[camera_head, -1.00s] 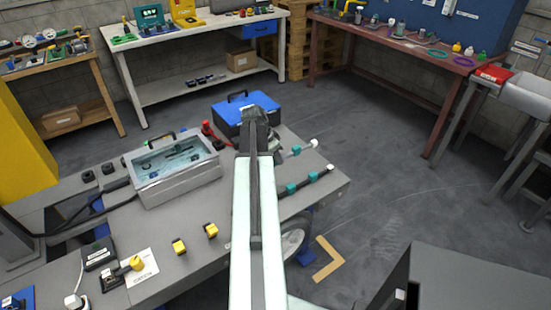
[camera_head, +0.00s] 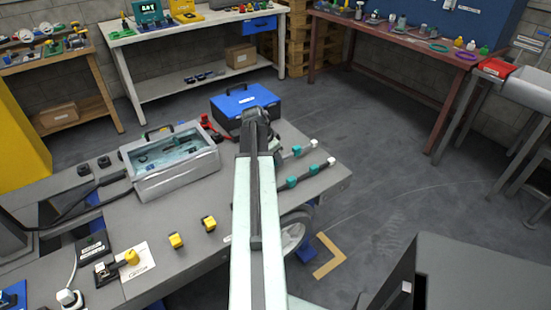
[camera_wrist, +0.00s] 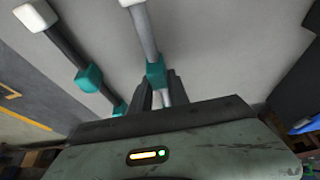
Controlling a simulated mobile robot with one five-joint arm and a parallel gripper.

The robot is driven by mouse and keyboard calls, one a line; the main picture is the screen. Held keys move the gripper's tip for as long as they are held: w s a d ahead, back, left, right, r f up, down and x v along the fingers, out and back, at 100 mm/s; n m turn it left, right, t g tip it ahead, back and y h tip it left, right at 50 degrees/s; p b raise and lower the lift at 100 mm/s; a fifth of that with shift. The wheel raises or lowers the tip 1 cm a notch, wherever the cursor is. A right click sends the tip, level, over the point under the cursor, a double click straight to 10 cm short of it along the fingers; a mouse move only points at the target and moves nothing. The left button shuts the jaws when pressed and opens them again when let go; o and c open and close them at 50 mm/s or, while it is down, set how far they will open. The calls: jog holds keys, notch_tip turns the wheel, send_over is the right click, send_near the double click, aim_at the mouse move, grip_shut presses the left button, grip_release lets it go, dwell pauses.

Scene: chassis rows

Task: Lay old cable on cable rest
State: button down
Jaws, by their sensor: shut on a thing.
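My gripper (camera_wrist: 161,92) is shut on a grey cable (camera_wrist: 144,32) with a teal block and a white end, shown in the wrist view. The held cable's teal block (camera_head: 296,150) and white end show just right of my arm in the head view. A second, darker cable (camera_wrist: 62,46), with teal blocks and a white end, lies beside it, apart and roughly parallel. Its teal block (camera_head: 313,170) shows near the bench's right edge. My arm hides the jaws in the head view. No separate cable rest can be made out, nor whether the held cable touches the bench.
The grey bench (camera_head: 215,255) carries a clear-lidded case (camera_head: 172,165), a blue-lidded toolbox (camera_head: 245,100) behind my arm, and yellow blocks (camera_head: 208,223) at left. A red item (camera_head: 207,124) stands by the toolbox. Open floor (camera_head: 400,170) lies to the right.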

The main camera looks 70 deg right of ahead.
jog(key=shift+f, duration=0.1)
dwell(0.3)
jog(key=shift+f+b, duration=0.9)
jog(key=shift+b, duration=0.1)
jog(key=c, duration=1.2)
grip_release()
jog(key=shift+o, duration=0.2)
jog(key=o, duration=0.8)
jog(key=shift+s, duration=0.1)
jog(key=shift+r, duration=0.1)
notch_tip(320, 180, up, 7)
jog(key=p, duration=0.7)
